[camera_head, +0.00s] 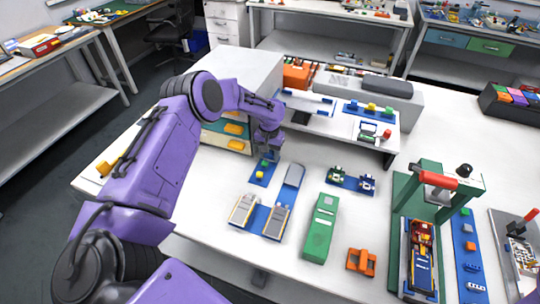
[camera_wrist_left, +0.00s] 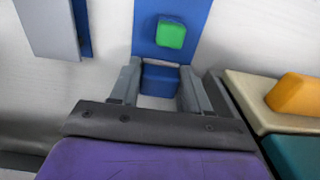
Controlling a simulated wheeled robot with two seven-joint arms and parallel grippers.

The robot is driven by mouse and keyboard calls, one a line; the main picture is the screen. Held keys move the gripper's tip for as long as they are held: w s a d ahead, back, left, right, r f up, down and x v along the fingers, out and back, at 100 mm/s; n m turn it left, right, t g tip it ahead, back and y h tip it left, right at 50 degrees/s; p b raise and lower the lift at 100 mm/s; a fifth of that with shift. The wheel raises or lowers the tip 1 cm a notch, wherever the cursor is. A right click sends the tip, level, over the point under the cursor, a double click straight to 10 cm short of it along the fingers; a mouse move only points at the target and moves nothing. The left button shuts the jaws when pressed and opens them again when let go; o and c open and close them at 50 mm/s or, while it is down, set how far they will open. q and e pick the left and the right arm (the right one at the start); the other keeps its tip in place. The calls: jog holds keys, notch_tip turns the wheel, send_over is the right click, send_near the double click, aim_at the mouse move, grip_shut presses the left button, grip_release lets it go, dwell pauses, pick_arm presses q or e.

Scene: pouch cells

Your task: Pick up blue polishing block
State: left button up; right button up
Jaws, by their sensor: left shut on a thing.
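My left gripper reaches down over the white bench near the drawer unit in the head view (camera_head: 268,146). In the left wrist view, its two grey fingers (camera_wrist_left: 160,72) are shut on the blue polishing block (camera_wrist_left: 160,80), one finger on each side. A blue strip (camera_wrist_left: 145,40) lies just beyond the fingertips, with a green block (camera_wrist_left: 171,33) on it. Whether the blue block touches the strip I cannot tell. In the head view, the gripper mostly hides the blue block. My right gripper is not in view.
A drawer unit with yellow handles (camera_head: 235,128) stands close beside my left gripper. A yellow block (camera_head: 260,175) sits on the strip. Grey-and-blue pieces (camera_head: 277,222), a green box (camera_head: 321,228) and an orange part (camera_head: 361,261) are nearer the front. A green press frame (camera_head: 402,195) stands right.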

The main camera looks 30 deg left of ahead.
pick_arm(q)
notch_tip(320, 180, up, 3)
jog(key=shift+w+f+b, duration=0.1)
jog(key=shift+f+b, duration=0.1)
jog(key=shift+b, duration=0.1)
jog(key=s+r, duration=0.1)
jog(key=r, duration=0.1)
jog(key=s+r, duration=0.2)
jog(key=s+r+b, duration=0.1)
jog(key=r, duration=0.1)
jog(key=shift+s+d, duration=0.2)
jog(key=shift+s, duration=0.15)
jog(key=s+r+b, duration=0.2)
jog(key=s+r, duration=0.2)
jog(key=s, duration=0.5)
jog(key=shift+s+d+r, duration=0.2)
jog(key=shift+s+d, duration=0.05)
